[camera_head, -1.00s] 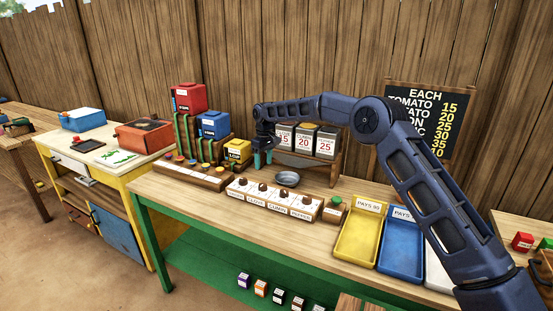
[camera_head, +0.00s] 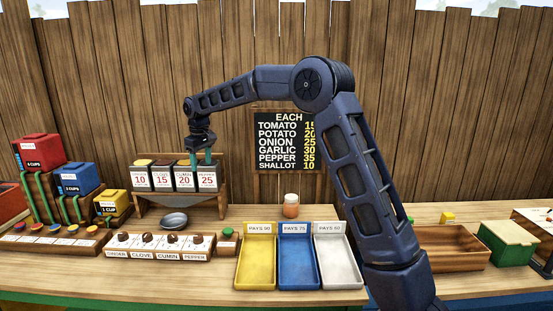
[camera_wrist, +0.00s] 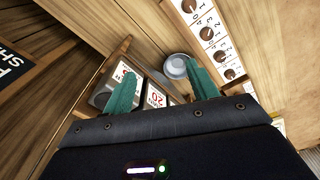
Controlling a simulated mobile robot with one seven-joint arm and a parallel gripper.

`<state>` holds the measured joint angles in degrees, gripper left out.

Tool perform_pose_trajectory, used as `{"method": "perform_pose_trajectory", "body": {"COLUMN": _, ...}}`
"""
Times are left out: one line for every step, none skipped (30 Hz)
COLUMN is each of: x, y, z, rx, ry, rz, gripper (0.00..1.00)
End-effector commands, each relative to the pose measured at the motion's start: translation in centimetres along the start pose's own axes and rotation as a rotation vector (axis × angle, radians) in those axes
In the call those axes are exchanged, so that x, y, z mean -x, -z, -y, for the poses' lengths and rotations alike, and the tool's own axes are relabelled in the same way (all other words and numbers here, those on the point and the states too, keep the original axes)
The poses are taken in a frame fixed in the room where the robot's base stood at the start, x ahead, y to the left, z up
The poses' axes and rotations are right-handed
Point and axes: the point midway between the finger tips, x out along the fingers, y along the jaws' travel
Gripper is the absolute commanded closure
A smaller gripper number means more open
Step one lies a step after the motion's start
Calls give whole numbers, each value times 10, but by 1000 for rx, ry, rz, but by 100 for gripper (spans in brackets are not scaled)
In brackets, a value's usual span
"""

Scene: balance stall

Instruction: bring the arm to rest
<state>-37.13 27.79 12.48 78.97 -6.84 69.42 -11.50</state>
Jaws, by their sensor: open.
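My gripper (camera_head: 201,158) hangs from the raised arm in front of the spice rack (camera_head: 142,204) at the back of the stall table. Its two teal fingers are apart, with nothing between them. In the wrist view my gripper (camera_wrist: 158,92) shows both fingers spread, with the rack's price cards (camera_wrist: 157,97) and the metal bowl (camera_wrist: 178,66) beyond them. In the head view the bowl (camera_head: 173,220) stands on the table below the rack and looks empty. The gripper partly covers the right-hand bins of the rack.
A dial board (camera_head: 158,254) lies in front of the bowl. Yellow (camera_head: 256,268), blue (camera_head: 298,267) and white (camera_head: 341,266) trays stand to its right, with an orange jar (camera_head: 291,206) behind. A wooden tray (camera_head: 447,260) lies right.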

Motion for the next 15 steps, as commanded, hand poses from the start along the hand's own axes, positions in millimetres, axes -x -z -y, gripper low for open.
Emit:
{"method": "perform_pose_trajectory", "body": {"x": 13, "y": -18, "z": -11, "rx": -26, "ry": -10, "rz": -7, "gripper": 42}}
{"method": "perform_pose_trajectory", "body": {"x": 20, "y": -28, "z": -18, "rx": -42, "ry": -15, "rz": -10, "gripper": 42}}
{"method": "perform_pose_trajectory", "body": {"x": 28, "y": -41, "z": -25, "rx": -62, "ry": -22, "rz": -15, "gripper": 42}}
{"method": "perform_pose_trajectory", "body": {"x": 33, "y": -50, "z": -30, "rx": -77, "ry": -27, "rz": -18, "gripper": 42}}
{"method": "perform_pose_trajectory", "body": {"x": 39, "y": -60, "z": -36, "rx": -93, "ry": -32, "rz": -22, "gripper": 42}}
{"method": "perform_pose_trajectory", "body": {"x": 46, "y": -74, "z": -42, "rx": -112, "ry": -38, "rz": -26, "gripper": 42}}
{"method": "perform_pose_trajectory", "body": {"x": 51, "y": -84, "z": -47, "rx": -127, "ry": -43, "rz": -29, "gripper": 42}}
{"method": "perform_pose_trajectory", "body": {"x": 56, "y": -95, "z": -52, "rx": -142, "ry": -48, "rz": -32, "gripper": 42}}
{"method": "perform_pose_trajectory", "body": {"x": 63, "y": -109, "z": -57, "rx": -161, "ry": -54, "rz": -36, "gripper": 42}}
{"method": "perform_pose_trajectory", "body": {"x": 68, "y": -119, "z": -61, "rx": -177, "ry": -59, "rz": -40, "gripper": 42}}
{"method": "perform_pose_trajectory", "body": {"x": 72, "y": -130, "z": -65, "rx": -193, "ry": -63, "rz": -43, "gripper": 42}}
{"method": "perform_pose_trajectory", "body": {"x": 78, "y": -144, "z": -70, "rx": -214, "ry": -70, "rz": -49, "gripper": 42}}
{"method": "perform_pose_trajectory", "body": {"x": 82, "y": -156, "z": -73, "rx": -231, "ry": -74, "rz": -52, "gripper": 42}}
{"method": "perform_pose_trajectory", "body": {"x": 86, "y": -167, "z": -76, "rx": -247, "ry": -78, "rz": -55, "gripper": 42}}
{"method": "perform_pose_trajectory", "body": {"x": 92, "y": -181, "z": -80, "rx": -267, "ry": -84, "rz": -60, "gripper": 42}}
